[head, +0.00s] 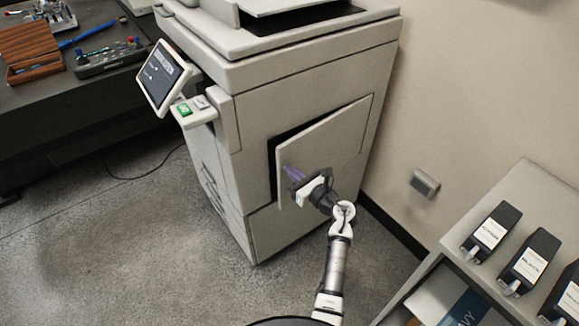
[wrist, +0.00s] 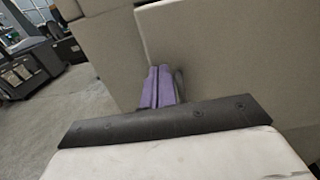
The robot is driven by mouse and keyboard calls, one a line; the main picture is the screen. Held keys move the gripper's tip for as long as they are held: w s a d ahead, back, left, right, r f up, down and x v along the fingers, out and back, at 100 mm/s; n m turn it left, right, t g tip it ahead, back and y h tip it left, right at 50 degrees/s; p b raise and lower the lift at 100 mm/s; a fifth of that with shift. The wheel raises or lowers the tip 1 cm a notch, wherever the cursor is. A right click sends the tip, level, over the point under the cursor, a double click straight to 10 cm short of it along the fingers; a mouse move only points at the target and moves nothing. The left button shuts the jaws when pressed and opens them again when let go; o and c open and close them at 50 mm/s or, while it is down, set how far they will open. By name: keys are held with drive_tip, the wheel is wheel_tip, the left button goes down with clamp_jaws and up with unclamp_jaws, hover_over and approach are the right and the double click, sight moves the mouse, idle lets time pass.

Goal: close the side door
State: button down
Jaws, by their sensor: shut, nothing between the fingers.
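The side door (head: 328,142) is a pale grey panel on the side of the copier (head: 262,92). It stands ajar, with a dark gap along its left and upper left edge. In the wrist view the door (wrist: 235,60) fills the right side. My gripper (head: 292,174) is at the door's outer face, near its free left edge. Its purple fingers (wrist: 161,86) are together with nothing between them, and their tips are at or very near the panel. I cannot tell whether they touch it.
A shelf unit (head: 508,185) with several labelled black boxes stands at the right. A wall outlet box (head: 425,183) is on the wall behind. A control screen (head: 163,77) juts from the copier's left. A dark workbench (head: 80,105) is at the far left. The floor (head: 130,235) at left is clear.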

drive_tip(key=shift+w+a, duration=0.45)
drive_tip(key=shift+w, duration=0.05)
